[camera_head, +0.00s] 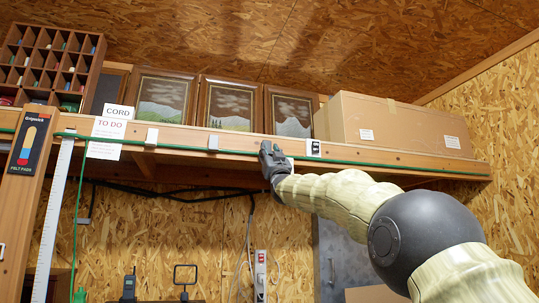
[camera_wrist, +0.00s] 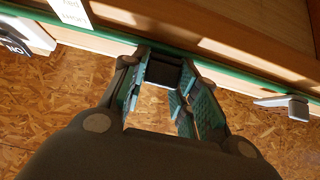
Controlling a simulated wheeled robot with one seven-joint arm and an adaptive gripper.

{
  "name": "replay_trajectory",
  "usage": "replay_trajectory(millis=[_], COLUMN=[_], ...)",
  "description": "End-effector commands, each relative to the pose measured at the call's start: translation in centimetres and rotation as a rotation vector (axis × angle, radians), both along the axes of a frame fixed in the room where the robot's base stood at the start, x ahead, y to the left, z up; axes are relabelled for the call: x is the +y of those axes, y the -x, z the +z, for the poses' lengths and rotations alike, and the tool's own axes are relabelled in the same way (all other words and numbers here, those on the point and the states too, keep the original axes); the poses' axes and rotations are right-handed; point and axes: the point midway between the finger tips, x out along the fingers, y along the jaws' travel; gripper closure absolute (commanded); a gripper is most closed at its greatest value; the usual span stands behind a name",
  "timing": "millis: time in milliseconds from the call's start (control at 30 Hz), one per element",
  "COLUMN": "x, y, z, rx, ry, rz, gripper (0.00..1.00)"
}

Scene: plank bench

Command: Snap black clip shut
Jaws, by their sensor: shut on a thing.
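The black clip (camera_wrist: 163,72) sits on the front edge of the wooden shelf, at the green cord. In the wrist view it is between the teal-padded fingers of my gripper (camera_wrist: 168,88), which is shut on it. In the head view my gripper (camera_head: 268,152) reaches up to the shelf's front edge and its fingers hide the clip. The green cord (camera_head: 365,163) runs along the shelf front and past the clip. I cannot tell whether the clip's lid is fully down.
A white clip (camera_head: 213,142) is on the shelf edge to the left, another (camera_head: 152,138) farther left. A black-and-white labelled piece (camera_head: 313,148) is close to the right. A cardboard box (camera_head: 395,125) and framed pictures stand on the shelf. Open space lies below the edge.

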Motion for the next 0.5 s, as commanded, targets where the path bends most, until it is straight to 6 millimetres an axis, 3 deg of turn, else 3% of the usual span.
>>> replay_trajectory(millis=[500], x=[0.23], y=[-0.46], z=[-0.4], rx=[-0.061], ry=[-0.02], rz=[0.001], gripper=[0.94])
